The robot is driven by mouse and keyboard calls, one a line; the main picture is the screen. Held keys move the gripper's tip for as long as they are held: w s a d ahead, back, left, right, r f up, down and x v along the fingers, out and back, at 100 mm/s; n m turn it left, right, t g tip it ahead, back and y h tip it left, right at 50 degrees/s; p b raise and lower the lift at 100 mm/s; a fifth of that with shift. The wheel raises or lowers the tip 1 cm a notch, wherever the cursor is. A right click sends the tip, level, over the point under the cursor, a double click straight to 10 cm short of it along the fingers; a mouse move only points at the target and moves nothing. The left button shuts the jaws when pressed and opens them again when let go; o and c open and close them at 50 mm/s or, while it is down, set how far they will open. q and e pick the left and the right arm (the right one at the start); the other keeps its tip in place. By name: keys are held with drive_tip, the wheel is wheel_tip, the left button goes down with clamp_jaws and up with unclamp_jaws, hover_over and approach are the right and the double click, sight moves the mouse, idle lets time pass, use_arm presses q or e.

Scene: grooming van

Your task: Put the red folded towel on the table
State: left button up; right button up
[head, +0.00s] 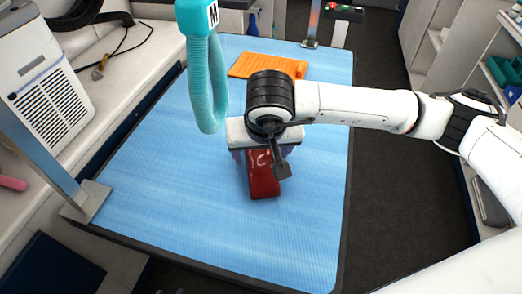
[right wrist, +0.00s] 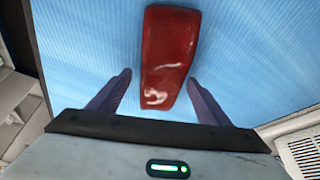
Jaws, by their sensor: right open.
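The red folded towel (head: 263,178) is a glossy dark-red block lying on the blue table (head: 180,200), near its middle. It also shows in the right wrist view (right wrist: 169,48), upright in the picture and tapering toward its lower end. My right gripper (head: 264,158) is over the far end of the towel and hides part of it in the head view. In the right wrist view its two purple fingers (right wrist: 160,77) are spread apart, one to each side of the towel's near end, with gaps between. It is open and holds nothing. My left gripper is not in view.
An orange folded cloth or mat (head: 268,66) lies at the table's far end. A teal hose (head: 207,85) hangs over the table's left half. A metal post (head: 45,150) stands at the left edge. The table's front is clear.

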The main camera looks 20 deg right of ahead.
drive_tip(key=d+v, duration=0.1)
drive_tip(key=v, duration=1.1)
drive_tip(key=shift+a+r, duration=0.15)
drive_tip(key=shift+a, duration=0.3)
